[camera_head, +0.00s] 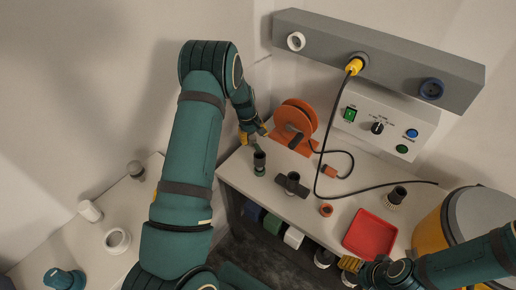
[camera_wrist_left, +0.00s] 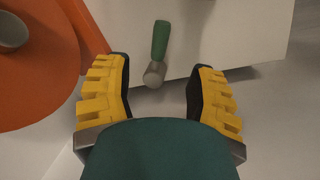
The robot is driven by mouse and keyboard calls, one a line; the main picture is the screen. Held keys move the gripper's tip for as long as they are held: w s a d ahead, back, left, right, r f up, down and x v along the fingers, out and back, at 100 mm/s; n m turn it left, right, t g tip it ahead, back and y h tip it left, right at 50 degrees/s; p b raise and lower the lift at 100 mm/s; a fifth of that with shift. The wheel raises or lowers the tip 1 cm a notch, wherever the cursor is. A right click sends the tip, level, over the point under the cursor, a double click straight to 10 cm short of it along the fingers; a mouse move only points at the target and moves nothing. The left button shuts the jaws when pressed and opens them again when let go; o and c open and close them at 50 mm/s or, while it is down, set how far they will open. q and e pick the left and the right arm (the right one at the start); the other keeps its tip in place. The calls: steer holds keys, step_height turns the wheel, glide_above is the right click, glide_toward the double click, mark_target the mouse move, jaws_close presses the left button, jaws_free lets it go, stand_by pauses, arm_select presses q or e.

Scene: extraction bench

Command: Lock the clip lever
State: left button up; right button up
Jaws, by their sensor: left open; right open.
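A short lever-like piece with a green handle (camera_wrist_left: 160,40) and a grey rounded end shows in the left wrist view, ahead of the gap between my fingers. It looks like the clip lever, but I cannot tell whether it is locked. My left gripper (camera_wrist_left: 158,95) is open and empty, with its yellow-padded fingers on either side of the line to the piece, not touching it. In the head view my left gripper (camera_head: 249,134) is at the bench's back left, beside the orange reel (camera_head: 298,117). My right gripper (camera_head: 351,266) is open near the red tray (camera_head: 371,234), its fingertips partly unclear.
A black cable (camera_head: 319,170) runs down from a yellow plug (camera_head: 354,66). A control box (camera_head: 383,127) is behind. A yellow drum (camera_head: 432,232) stands at right.

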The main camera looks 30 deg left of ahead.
mark_target(257, 147)
arm_select(q)
steer(key=f, duration=0.2)
steer(key=w+f, duration=0.1)
steer(key=f, duration=0.4)
steer(key=shift+w+d+f+b, duration=0.15)
steer(key=shift+d+f+b, duration=0.05)
steer(key=shift+d+b, duration=0.2)
jaws_close()
